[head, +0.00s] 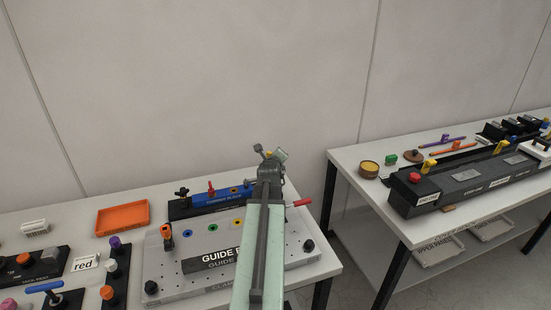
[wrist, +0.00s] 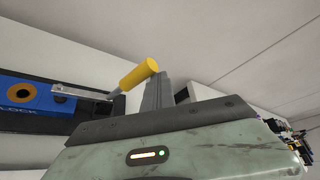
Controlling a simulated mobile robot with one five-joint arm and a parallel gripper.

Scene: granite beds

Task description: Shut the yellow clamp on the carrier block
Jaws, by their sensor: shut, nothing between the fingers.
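The carrier block is a black block with a blue face (head: 225,199) at the back of the left table; my arm hides its right end. Its blue side with a dark round hole also shows at the left of the wrist view (wrist: 30,92). The yellow clamp's handle (wrist: 139,74) slants up to the right from a metal lever by the block's end. Only a small bit of yellow (head: 267,154) shows beside my gripper in the head view. My gripper (wrist: 158,92) is shut and empty, close beside the handle's upper end; I cannot tell if they touch.
A grey plate (head: 160,270) carries a guide block (head: 212,260), an orange-topped clamp (head: 166,236) and a red handle (head: 302,202). An orange tray (head: 122,219) lies to the left. A second table (head: 350,160) with a long black fixture stands right, across a gap.

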